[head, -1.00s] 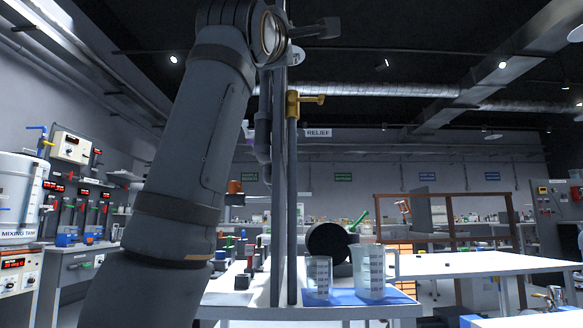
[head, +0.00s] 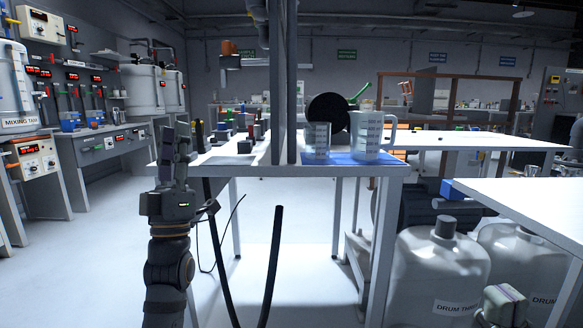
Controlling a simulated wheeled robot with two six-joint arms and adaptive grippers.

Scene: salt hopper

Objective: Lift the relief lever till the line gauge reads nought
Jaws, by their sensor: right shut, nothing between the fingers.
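The relief lever and its sign are out of view now. The grey upright post (head: 291,90) that bore the yellow-handled valve runs up past the top edge. No line gauge can be made out. My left gripper (head: 176,135) points up at the left, before the bench's left end and well left of the post; its two fingers look parted, with nothing seen between them. My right gripper (head: 505,293) shows only in part at the bottom right, by the drums, and is shut and empty.
Two clear measuring jugs (head: 316,141) (head: 372,130) stand on a blue mat (head: 345,160) right of the post. A white bench (head: 265,172) runs behind the grippers. A white table (head: 535,205) and large drums (head: 440,270) fill the right. Dark hoses (head: 272,265) hang below the bench.

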